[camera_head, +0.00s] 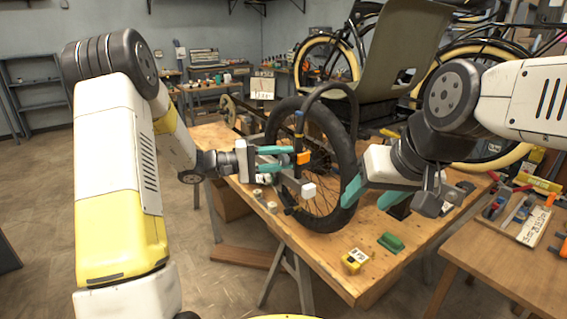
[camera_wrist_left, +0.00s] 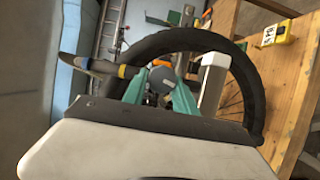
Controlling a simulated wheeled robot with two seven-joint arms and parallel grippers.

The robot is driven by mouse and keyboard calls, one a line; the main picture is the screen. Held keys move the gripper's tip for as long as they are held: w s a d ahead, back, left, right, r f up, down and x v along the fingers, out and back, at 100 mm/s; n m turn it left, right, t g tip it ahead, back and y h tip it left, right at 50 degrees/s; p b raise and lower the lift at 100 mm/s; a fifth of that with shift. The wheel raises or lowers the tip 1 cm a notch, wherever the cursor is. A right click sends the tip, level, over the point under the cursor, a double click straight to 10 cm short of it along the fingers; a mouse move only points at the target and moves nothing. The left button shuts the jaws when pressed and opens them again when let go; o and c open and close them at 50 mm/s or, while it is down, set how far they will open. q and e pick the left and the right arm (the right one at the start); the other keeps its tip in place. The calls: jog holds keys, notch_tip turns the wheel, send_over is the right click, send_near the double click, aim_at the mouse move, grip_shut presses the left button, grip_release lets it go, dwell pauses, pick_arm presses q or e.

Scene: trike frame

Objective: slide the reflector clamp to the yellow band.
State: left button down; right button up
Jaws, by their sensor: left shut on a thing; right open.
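The reflector clamp (camera_head: 303,158), an orange piece, sits on an upright post beside the trike wheel in the head view. My left gripper (camera_head: 289,158) comes in from the left with teal fingers shut on it. My right gripper (camera_head: 372,194) is open and empty, right of the wheel.
The black wheel (camera_head: 345,165) stands on the wooden workbench (camera_head: 310,255), close to both grippers. A side table with tools (camera_head: 520,215) is at right.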

aim_at(298, 141)
pick_arm(q)
notch_tip(298, 141, up, 5)
jog(key=shift+f, duration=0.1)
jog(key=c, duration=1.3)
grip_release()
jog(key=v, duration=0.7)
jog(key=shift+s+a, duration=0.15)
jog(key=shift+a, duration=0.25)
